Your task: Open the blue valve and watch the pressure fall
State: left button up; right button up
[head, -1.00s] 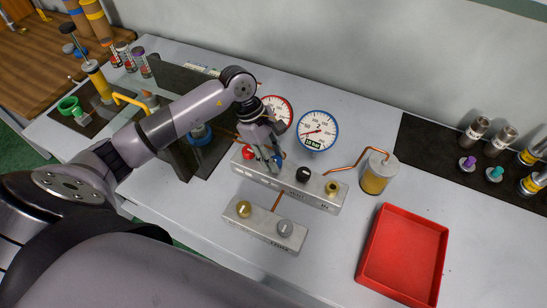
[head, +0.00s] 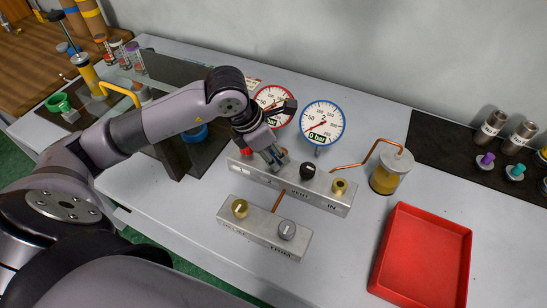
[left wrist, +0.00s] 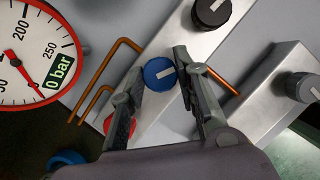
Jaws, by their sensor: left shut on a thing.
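The blue valve knob (left wrist: 160,74) sits on the metal manifold (head: 320,196), between the fingers of my left gripper (left wrist: 158,66), which is shut on it. In the head view my left gripper (head: 274,158) reaches down at the manifold and hides the blue knob. The red-rimmed gauge (left wrist: 36,55) reads 0 bar in the left wrist view; my gripper partly covers it in the head view. The blue-rimmed gauge (head: 321,118) also reads 0 bar. My right gripper is not in view.
A black knob (head: 307,171) and a brass knob (head: 339,187) are on the manifold. A lower block (head: 262,234) has brass and grey knobs. A copper pipe leads to a brass canister (head: 391,172). A red tray (head: 462,243) stands at right.

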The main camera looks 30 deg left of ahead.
pick_arm(q)
jog(key=shift+n+t+y+b, duration=0.3)
jog(key=shift+n+y+b, duration=0.5)
jog(key=shift+n+b, duration=0.85)
jog(key=shift+n+p, duration=0.35)
jog(key=shift+n, duration=0.1)
jog(key=o, duration=1.2)
jog(key=shift+c, duration=0.2)
jog(key=shift+d, duration=0.1)
jog(key=v, duration=1.2)
